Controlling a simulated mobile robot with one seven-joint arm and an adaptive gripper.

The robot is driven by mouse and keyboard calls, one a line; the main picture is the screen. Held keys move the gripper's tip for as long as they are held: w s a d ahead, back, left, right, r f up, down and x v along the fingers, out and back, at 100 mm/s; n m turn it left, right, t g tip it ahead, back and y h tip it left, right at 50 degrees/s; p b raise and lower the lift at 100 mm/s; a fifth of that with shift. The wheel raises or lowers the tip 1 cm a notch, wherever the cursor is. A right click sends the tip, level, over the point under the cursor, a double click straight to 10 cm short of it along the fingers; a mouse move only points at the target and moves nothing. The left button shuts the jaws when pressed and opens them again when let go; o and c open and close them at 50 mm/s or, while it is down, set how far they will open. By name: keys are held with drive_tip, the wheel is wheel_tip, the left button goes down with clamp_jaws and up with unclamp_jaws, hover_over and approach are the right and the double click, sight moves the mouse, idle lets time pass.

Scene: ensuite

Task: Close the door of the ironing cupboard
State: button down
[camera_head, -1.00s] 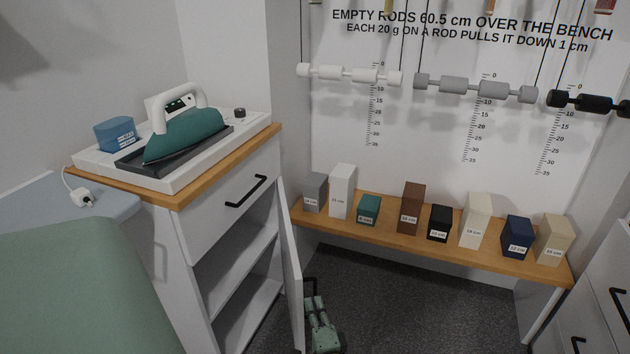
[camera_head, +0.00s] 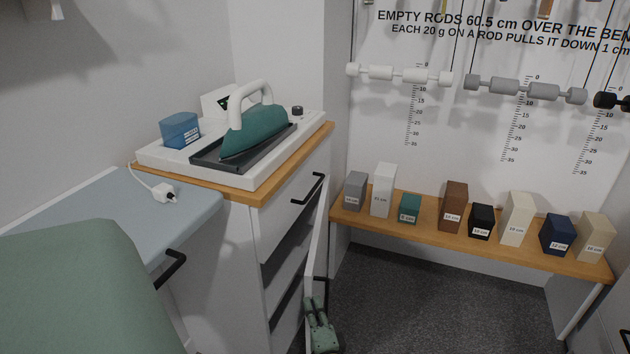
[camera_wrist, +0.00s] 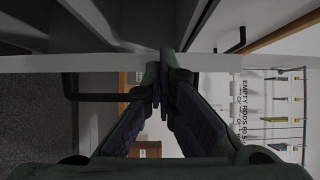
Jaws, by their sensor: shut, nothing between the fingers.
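The ironing cupboard (camera_head: 225,232) is a white cabinet with a wooden top. Its door (camera_head: 317,232) stands partly open, seen nearly edge-on at the cupboard's right, with shelves showing in the gap. A black door handle (camera_head: 323,287) is on the door's right face; it also shows in the wrist view (camera_wrist: 92,97). My green gripper (camera_head: 316,308) is low by the door's free edge. In the wrist view my gripper (camera_wrist: 163,58) is shut and empty, its tips overlapping the pale door edge (camera_wrist: 80,64). Whether they touch is hard to tell.
A teal iron (camera_head: 252,134) and a blue container (camera_head: 181,130) stand on the cupboard. A drawer handle (camera_head: 310,190) juts out above the door. The ironing board (camera_head: 75,275) is at the left. A bench (camera_head: 430,228) with labelled blocks stands at the right. Grey floor between is clear.

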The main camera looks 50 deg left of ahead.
drive_tip(key=s+a+p, duration=0.2)
drive_tip(key=s+a, duration=0.2)
drive_tip(key=a, duration=0.1)
drive_tip(key=shift+s+a+p, duration=0.2)
drive_tip(key=shift+s+p, duration=0.1)
drive_tip(key=shift+p, duration=0.05)
idle(0.6)
